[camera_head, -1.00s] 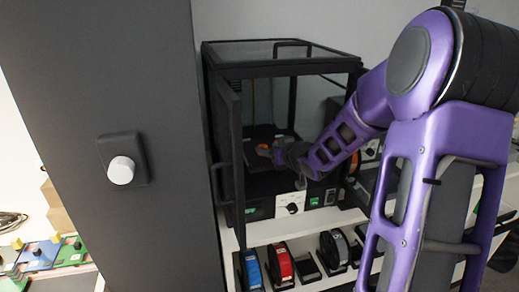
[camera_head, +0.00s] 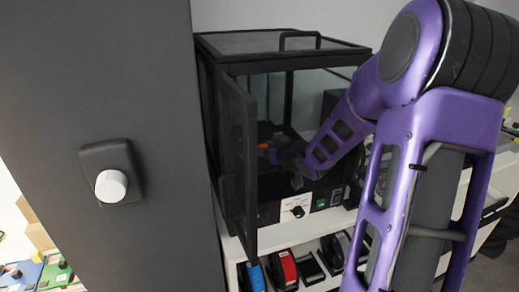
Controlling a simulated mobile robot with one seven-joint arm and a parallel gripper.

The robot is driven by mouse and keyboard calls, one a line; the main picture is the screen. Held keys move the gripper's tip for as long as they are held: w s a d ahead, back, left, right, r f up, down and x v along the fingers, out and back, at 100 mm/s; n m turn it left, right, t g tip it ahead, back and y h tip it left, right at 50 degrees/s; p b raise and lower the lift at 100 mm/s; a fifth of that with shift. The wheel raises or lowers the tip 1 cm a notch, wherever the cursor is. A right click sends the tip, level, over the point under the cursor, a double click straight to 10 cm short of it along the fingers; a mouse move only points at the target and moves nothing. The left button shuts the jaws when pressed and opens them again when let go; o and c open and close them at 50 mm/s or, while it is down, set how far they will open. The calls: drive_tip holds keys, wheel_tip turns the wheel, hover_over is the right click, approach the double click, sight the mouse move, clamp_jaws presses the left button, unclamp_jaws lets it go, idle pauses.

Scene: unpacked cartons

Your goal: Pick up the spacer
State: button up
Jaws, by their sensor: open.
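My gripper (camera_head: 273,153) reaches through the open front of a black-framed enclosure (camera_head: 226,155) that looks like a 3D printer. It is small and dark here, and its fingers are hard to make out; it is open. A small orange patch (camera_head: 263,147) shows at the gripper's tip, inside the enclosure. I cannot tell whether this is the spacer or something else, nor whether the gripper touches it. No other thing can be made out as the spacer. My purple arm hides the enclosure's right side.
The enclosure's door (camera_head: 238,165) stands open to the left of my arm. A dark panel with a white knob (camera_head: 111,186) fills the left foreground. Coloured boards (camera_head: 52,273) lie at the lower left.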

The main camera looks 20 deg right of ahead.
clamp_jaws()
drive_tip(key=shift+r, duration=0.1)
